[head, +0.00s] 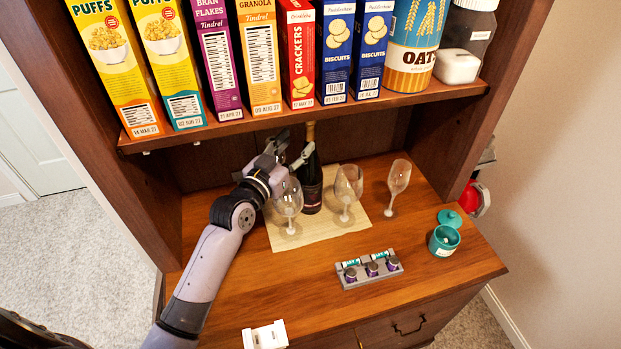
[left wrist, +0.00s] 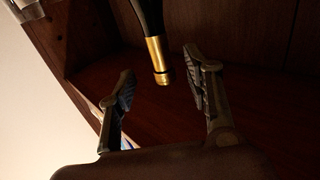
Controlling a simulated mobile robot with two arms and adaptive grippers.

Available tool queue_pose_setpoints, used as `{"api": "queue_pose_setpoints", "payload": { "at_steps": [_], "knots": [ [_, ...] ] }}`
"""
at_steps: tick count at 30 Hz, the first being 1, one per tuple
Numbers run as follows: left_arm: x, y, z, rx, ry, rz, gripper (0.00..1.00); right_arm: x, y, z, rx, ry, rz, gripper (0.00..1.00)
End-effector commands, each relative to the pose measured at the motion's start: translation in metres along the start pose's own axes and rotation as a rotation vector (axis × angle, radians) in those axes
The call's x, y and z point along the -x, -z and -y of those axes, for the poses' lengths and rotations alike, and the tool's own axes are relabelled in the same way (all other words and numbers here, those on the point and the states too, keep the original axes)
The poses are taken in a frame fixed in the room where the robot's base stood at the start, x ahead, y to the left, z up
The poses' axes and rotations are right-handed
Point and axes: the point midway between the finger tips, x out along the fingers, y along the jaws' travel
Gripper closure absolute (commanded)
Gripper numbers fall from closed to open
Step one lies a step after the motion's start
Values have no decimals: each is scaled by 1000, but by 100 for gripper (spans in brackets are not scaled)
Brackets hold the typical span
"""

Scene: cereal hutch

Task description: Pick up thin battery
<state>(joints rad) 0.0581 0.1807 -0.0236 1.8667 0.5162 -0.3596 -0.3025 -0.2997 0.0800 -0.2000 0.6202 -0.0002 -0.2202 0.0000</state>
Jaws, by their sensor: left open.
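Two thin batteries, teal and white, lie in a grey holder (head: 345,283) on the counter: one thin battery (head: 351,263) at its left, another (head: 381,256) near its middle. Several thicker, dark and purple batteries stand along the holder's front. My left gripper (head: 293,149) is open and empty, up under the shelf by the neck of a dark bottle, well behind and left of the holder. In the left wrist view the bottle's gold-banded neck (left wrist: 157,55) shows beyond and between the open fingers (left wrist: 163,95); I cannot tell whether they touch it. My right gripper is not in view.
Wine glasses (head: 289,199) (head: 347,186) (head: 398,178) stand near the bottle on and beside a beige mat (head: 318,231). An open teal jar (head: 443,241) is right of the holder. A white object (head: 265,336) lies at the front edge. Boxes line the shelf (head: 240,122) above.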

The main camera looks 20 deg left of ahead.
Motion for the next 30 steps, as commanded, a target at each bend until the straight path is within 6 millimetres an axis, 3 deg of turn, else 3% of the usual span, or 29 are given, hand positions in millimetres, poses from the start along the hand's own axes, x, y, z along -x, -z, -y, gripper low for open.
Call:
{"api": "queue_pose_setpoints", "payload": {
  "at_steps": [8,18,30],
  "knots": [
    [-23,0,0,0,0,2,54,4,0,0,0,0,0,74],
    [-70,0,0,0,0,2,54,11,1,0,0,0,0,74],
    [-76,-4,-1,1,-1,7,57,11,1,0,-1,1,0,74]
  ]
}}
